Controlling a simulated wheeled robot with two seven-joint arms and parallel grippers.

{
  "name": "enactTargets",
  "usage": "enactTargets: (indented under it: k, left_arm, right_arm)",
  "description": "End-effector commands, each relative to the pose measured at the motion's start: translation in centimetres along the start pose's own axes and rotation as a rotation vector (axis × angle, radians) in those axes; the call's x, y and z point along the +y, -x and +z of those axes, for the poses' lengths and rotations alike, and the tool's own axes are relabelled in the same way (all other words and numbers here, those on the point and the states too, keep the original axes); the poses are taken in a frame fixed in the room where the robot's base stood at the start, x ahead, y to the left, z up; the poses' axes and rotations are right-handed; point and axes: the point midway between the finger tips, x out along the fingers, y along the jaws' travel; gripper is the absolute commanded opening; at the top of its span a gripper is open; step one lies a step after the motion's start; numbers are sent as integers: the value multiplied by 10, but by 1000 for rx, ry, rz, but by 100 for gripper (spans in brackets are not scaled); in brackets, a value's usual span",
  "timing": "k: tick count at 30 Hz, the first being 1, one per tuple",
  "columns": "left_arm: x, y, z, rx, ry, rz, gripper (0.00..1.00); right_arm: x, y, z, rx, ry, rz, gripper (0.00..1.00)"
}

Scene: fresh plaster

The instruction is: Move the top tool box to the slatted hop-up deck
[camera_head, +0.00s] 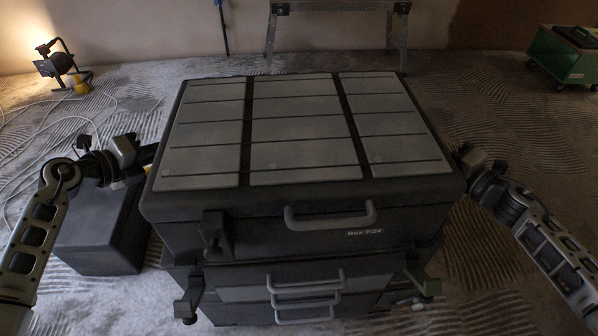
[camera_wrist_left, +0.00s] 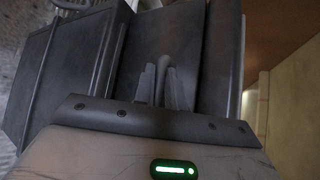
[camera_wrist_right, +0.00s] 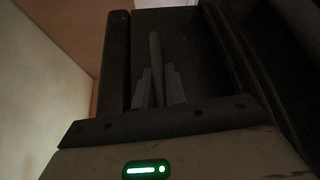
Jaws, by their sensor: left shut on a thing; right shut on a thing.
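The top tool box (camera_head: 305,155) is a large dark box with grey lid panels, a front handle and a label reading "Box 7-24". It sits level over other dark boxes (camera_head: 330,268) with front handles; whether it touches them I cannot tell. My left gripper (camera_wrist_left: 166,85) is shut on a side handle of the top box. My right gripper (camera_wrist_right: 157,88) is shut on the handle on the opposite side. In the head view both fingertips are hidden beside the box. A raised frame with splayed legs (camera_head: 337,7), perhaps the hop-up deck, is cut off at the top; no slats show.
A dark box (camera_head: 103,235) stands on the floor left of the stack, near my left arm. A lit work lamp (camera_head: 57,62) and pale cables lie at the back left. A green cart (camera_head: 566,58) stands at the back right. Floor at the right is mostly clear.

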Motion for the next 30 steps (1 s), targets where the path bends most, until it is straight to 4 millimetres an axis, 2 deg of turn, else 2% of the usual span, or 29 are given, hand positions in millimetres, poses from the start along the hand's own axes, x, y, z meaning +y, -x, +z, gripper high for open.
enactTargets:
  k: [1,15,30]
  left_arm:
    - [-8,4,6,-10,-4,-5,0]
    - [-40,19,22,-11,-4,-6,0]
    - [-43,20,24,-12,-4,-6,0]
  right_arm:
    - [9,0,4,-3,4,7,0]
    - [48,4,11,-4,4,7,0]
    - [51,4,12,-5,3,7,0]
